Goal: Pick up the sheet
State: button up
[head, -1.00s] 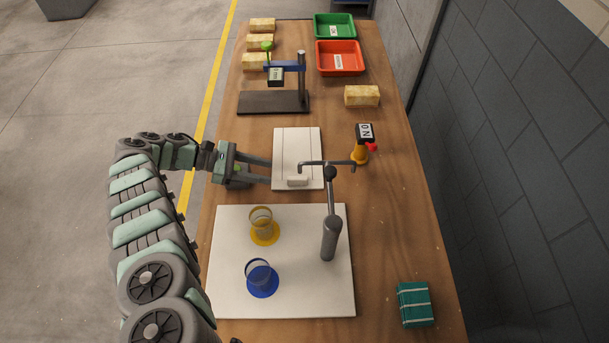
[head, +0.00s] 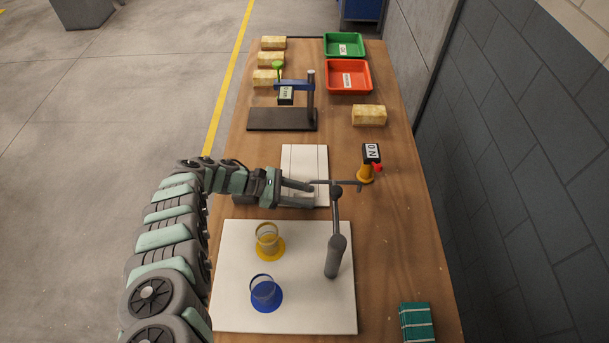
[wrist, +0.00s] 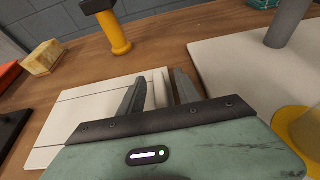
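The white sheet (head: 305,160), marked with thin lines, lies flat on the wooden table, just beyond the larger white board. In the wrist view the sheet (wrist: 80,120) spreads left of my fingers. My gripper (head: 313,195) is open over the sheet's near end, its fingers pointing right. In the wrist view a small white block-like piece (wrist: 160,88) shows between the parted fingers (wrist: 158,92). I cannot tell whether either finger touches it.
A grey post with a crossbar (head: 335,255) stands on the white board (head: 235,310), close to my fingertips. Yellow (head: 268,240) and blue (head: 265,293) cups stand there too. An orange stand with a sign (head: 367,165) is to the right. A dark-based stand (head: 280,119) is beyond the sheet.

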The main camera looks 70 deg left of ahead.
jog(key=shift+a, duration=0.1)
grip_shut()
dwell(0.6)
